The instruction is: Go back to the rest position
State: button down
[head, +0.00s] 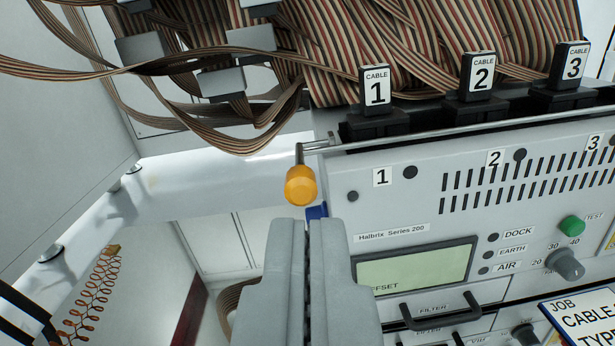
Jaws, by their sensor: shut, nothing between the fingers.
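My gripper (306,228) points up into the picture from the bottom middle. Its two grey fingers are together with nothing between them. Just beyond the fingertips is an orange knob (300,186) on the end of a thin metal bar (440,130). In the picture the knob sits right above the fingertips. I cannot tell how far apart they are in depth. A small blue part (317,212) shows partly behind the right finger.
The Halbrix Series 200 panel (420,185) fills the right side, with a screen (415,268), a green button (571,225) and a protruding filter handle (440,308). Plugs labelled cable 1 (376,92), 2 (479,75) and 3 (572,65) stand above. Ribbon cables (190,60) hang at upper left.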

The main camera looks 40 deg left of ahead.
jog(key=s+a+r+t+h, duration=0.1)
jog(key=s+r+h, duration=0.15)
jog(key=r, duration=1.05)
jog(key=s+a+r+m+t+h, duration=0.1)
jog(key=s+r, duration=0.2)
jog(key=r, duration=0.9)
jog(key=s+r+t+h, duration=0.1)
jog(key=s+r+h, duration=0.15)
jog(key=r, duration=1.05)
jog(key=s+a+r+m+h, duration=0.2)
jog(key=s+a+r+h, duration=0.1)
jog(key=s+r, duration=1.4)
jog(key=s+a+r+m, duration=0.1)
jog(key=s+r, duration=0.1)
jog(key=s, duration=1.5)
jog(key=s+a+r+m, duration=0.1)
jog(key=s+a+r, duration=0.1)
jog(key=s, duration=1.4)
jog(key=shift+s+r+g+h, duration=0.25)
jog(key=shift+s+g+h, duration=0.05)
jog(key=shift+s+h, duration=0.1)
jog(key=shift+w+d, duration=0.1)
